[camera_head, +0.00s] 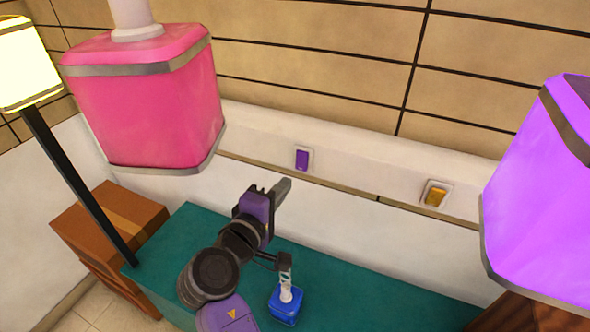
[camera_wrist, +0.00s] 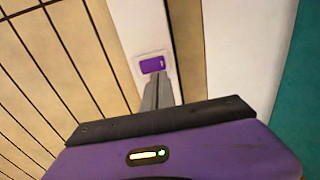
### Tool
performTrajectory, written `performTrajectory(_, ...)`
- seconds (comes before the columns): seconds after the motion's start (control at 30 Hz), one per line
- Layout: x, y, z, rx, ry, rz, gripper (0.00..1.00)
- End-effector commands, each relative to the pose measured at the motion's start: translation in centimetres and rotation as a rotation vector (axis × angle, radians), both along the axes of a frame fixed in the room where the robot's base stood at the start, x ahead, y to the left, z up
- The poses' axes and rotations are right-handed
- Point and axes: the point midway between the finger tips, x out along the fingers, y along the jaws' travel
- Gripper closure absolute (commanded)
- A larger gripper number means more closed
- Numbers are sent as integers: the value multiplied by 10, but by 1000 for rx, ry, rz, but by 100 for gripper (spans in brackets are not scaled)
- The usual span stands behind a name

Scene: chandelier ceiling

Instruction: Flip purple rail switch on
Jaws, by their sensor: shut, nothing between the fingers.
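The purple rail switch (camera_head: 302,159) is a small purple rocker in a pale plate on the white wall rail, at the middle of the head view. It also shows in the wrist view (camera_wrist: 152,65), just beyond my fingertips. My gripper (camera_head: 284,186) is shut and empty, pointing up toward the switch from the lower left. In the wrist view the closed fingers (camera_wrist: 158,82) appear right below the switch plate. I cannot tell whether they touch it.
A yellow switch (camera_head: 436,194) sits on the same rail to the right. A pink lampshade (camera_head: 145,100) and a purple lampshade (camera_head: 545,190) hang close by. A teal surface (camera_head: 370,300) lies below, with a blue-based object (camera_head: 285,304) on it.

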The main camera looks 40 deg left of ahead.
Motion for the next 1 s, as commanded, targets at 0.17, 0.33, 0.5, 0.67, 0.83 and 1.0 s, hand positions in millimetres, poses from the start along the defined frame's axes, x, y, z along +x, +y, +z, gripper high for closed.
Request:
performTrajectory(0.17, 33, 8, -3, -2, 0, -2, 100)
performTrajectory(0.33, 53, 13, -7, -2, 0, -1, 100)
performTrajectory(0.5, 63, 15, -9, -1, 0, 0, 100)
performTrajectory(0.67, 66, 16, -11, 0, 0, 0, 100)
performTrajectory(0.83, 66, 16, -11, 0, 0, 0, 100)
performTrajectory(1.0, 66, 16, -13, 1, -6, 0, 100)
